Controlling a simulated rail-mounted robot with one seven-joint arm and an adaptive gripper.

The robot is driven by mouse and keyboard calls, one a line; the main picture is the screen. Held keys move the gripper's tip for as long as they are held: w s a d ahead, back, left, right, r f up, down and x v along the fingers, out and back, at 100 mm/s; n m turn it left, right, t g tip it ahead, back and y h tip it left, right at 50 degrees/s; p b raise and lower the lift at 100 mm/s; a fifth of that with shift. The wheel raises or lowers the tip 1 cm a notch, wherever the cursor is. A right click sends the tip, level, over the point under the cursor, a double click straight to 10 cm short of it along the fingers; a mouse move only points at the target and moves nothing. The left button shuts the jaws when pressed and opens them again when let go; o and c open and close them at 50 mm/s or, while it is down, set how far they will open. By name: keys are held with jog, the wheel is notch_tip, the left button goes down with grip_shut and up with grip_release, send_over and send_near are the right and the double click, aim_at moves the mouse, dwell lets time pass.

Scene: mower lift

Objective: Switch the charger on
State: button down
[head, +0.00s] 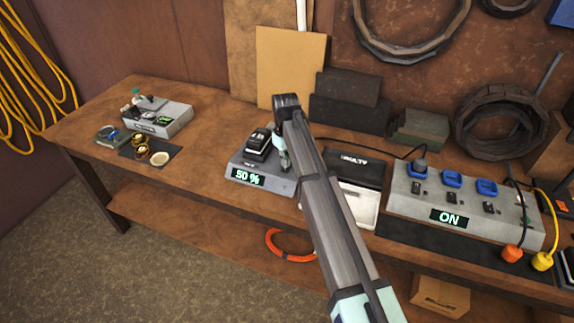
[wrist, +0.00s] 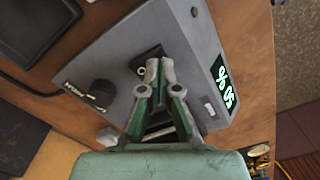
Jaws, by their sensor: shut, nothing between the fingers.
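The charger (head: 284,187) is a grey box on the bench with a lit "50 %" display (head: 248,177). A black battery-like block (head: 262,142) sits on its left part. In the wrist view the charger's grey top (wrist: 190,35) shows the display (wrist: 224,86) at the right and a black knob (wrist: 102,91) at the left. A small black switch-like part (wrist: 148,60) lies right at my fingertips. My gripper (wrist: 160,66) is shut and empty, low over the charger. It partly hides that part, so I cannot tell its position or whether they touch.
A grey power strip (head: 398,205) reading "ON" stands at the right, with blue sockets and plugs. A black and white device (head: 354,175) sits beside the charger. A grey box (head: 165,118) and small parts are at the left. Bare bench lies left of the charger.

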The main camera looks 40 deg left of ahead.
jog(key=shift+r+p, duration=1.15)
jog(key=shift+r, duration=1.55)
